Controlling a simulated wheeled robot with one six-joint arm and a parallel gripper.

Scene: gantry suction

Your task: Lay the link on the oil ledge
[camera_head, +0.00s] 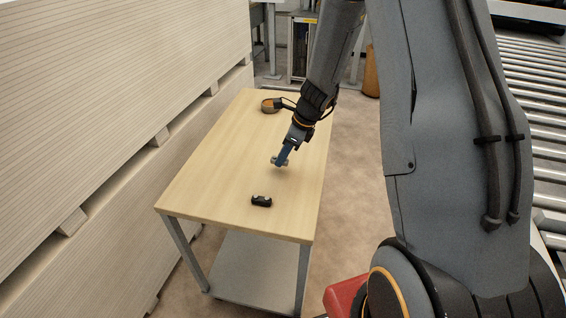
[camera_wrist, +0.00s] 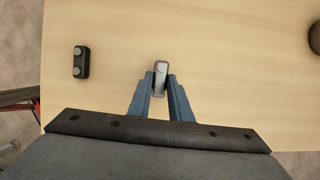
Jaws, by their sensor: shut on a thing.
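A small grey rounded piece (camera_wrist: 160,68), which looks like the link, stands between the blue fingers of my gripper (camera_wrist: 160,80). My gripper is shut on it. In the head view the grey piece (camera_head: 276,161) shows at the fingertips of my gripper (camera_head: 281,158), low over the middle of the wooden table (camera_head: 215,180). I cannot tell whether it touches the tabletop. A black block with two grey round studs (camera_wrist: 81,62) lies apart, to the left in the wrist view. In the head view this block (camera_head: 261,201) lies nearer the table's front edge. I cannot make out which thing is the oil ledge.
A round brown and dark object (camera_head: 270,105) sits at the table's far end. Stacked pale boards (camera_head: 110,80) rise along the table's left side. A roller conveyor (camera_head: 535,110) stands at the right. The tabletop between the block and the round object is mostly clear.

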